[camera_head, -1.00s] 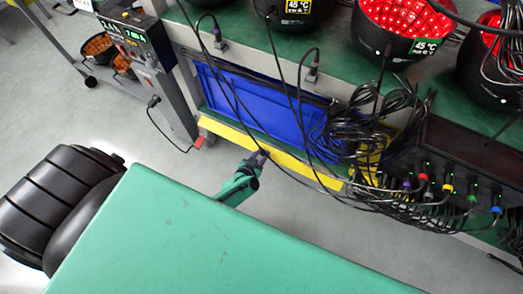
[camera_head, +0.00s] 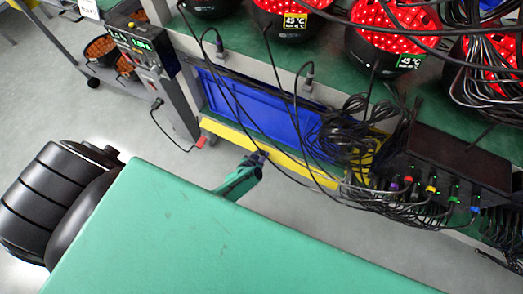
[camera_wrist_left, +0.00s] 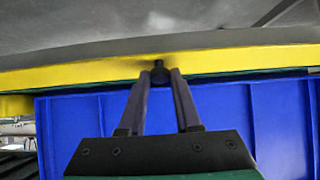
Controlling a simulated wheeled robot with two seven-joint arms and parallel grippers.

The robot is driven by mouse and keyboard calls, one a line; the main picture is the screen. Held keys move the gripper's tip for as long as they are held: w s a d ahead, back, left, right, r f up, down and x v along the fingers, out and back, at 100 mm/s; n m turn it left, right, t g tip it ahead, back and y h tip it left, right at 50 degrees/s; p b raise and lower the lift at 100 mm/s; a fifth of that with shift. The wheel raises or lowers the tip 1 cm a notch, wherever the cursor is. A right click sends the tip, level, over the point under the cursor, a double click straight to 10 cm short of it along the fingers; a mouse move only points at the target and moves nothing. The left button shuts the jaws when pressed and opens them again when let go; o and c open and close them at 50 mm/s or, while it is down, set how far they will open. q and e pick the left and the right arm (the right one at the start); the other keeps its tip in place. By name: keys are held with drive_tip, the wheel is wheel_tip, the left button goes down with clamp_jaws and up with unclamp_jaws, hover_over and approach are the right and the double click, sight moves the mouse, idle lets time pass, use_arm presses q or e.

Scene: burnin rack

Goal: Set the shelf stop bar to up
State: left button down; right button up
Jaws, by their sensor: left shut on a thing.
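The shelf stop bar, taken to be the long yellow bar (camera_head: 224,133), runs along the lower front of the rack, in front of a blue bin (camera_head: 235,98). In the left wrist view the yellow bar (camera_wrist_left: 70,75) crosses the picture above the blue bin (camera_wrist_left: 280,115). A small black knob (camera_wrist_left: 160,72) sits at the bar's middle. My left gripper (camera_head: 260,158) reaches the bar in the head view. In the wrist view its two fingers (camera_wrist_left: 160,78) close in on the knob, one at each side. My right gripper is not in view.
Black cables (camera_head: 355,130) hang in front of the shelf and pass close to my left gripper. A black connector box (camera_head: 455,165) with coloured plugs is at right. Red-lit pots (camera_head: 385,25) stand on the green shelf above.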

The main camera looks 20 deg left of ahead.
use_arm(q)
drive_tip(key=c, duration=0.6)
unclamp_jaws()
drive_tip(key=shift+d, duration=0.1)
drive_tip(key=shift+c, duration=0.2)
drive_tip(key=shift+s+r+p, duration=0.25)
drive_tip(key=shift+s+p, duration=0.05)
drive_tip(key=shift+p, duration=0.05)
drive_tip(key=p+v, duration=0.7)
drive_tip(key=v, duration=0.6)
drive_tip(key=shift+s, duration=0.4)
drive_tip(key=shift+o, duration=0.2)
drive_tip(key=shift+r, duration=0.15)
